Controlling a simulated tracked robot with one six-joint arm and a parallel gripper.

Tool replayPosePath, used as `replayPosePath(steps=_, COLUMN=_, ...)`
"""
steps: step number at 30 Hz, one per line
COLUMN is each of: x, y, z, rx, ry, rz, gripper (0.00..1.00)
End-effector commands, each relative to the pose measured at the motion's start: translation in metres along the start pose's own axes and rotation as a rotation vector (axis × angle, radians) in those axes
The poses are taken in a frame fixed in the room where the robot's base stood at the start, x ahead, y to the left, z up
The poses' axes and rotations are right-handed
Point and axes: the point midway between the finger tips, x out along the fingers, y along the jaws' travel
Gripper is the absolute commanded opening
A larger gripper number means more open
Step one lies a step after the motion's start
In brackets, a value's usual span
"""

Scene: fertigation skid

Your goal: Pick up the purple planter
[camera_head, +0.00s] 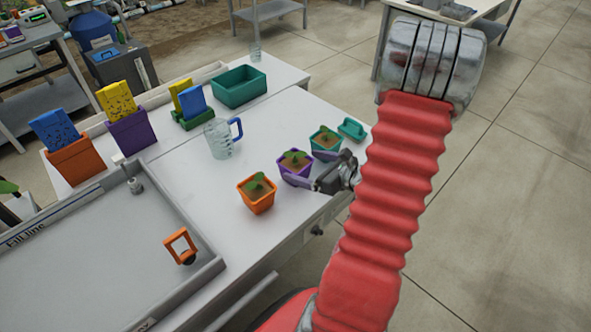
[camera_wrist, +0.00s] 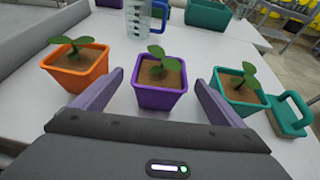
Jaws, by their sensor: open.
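The purple planter (camera_head: 291,168) stands upright on the white table in the head view, between an orange planter (camera_head: 258,197) and a green planter (camera_head: 325,143). It holds soil and a small green seedling. In the wrist view the purple planter (camera_wrist: 160,96) is centred ahead of my gripper. My gripper (camera_wrist: 158,92) is open, with one finger on each side of the planter's near part. A gap shows between each finger and the planter's walls. My gripper (camera_head: 305,168) in the head view is low by the planter and partly hides its right side.
The orange planter (camera_wrist: 78,69) is just outside my left finger, and the green planter (camera_wrist: 238,92) is close to my right finger. A green-handled tool (camera_wrist: 291,115) lies at the right. A clear measuring jug (camera_head: 219,139) with blue handle and a green bin (camera_head: 238,86) stand behind.

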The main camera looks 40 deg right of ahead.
Motion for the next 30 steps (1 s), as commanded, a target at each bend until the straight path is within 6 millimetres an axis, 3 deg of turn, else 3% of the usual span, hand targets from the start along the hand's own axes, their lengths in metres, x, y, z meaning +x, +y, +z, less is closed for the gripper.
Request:
replayPosePath(steps=10, x=0.003, y=0.000, z=0.000, rx=0.000, ry=0.000, rz=0.001, gripper=0.92)
replayPosePath(steps=21, x=0.044, y=0.001, z=0.000, rx=-0.002, ry=0.000, rz=0.003, gripper=0.92)
replayPosePath(steps=30, x=0.052, y=0.000, z=0.000, rx=-0.001, ry=0.000, rz=0.001, gripper=0.92)
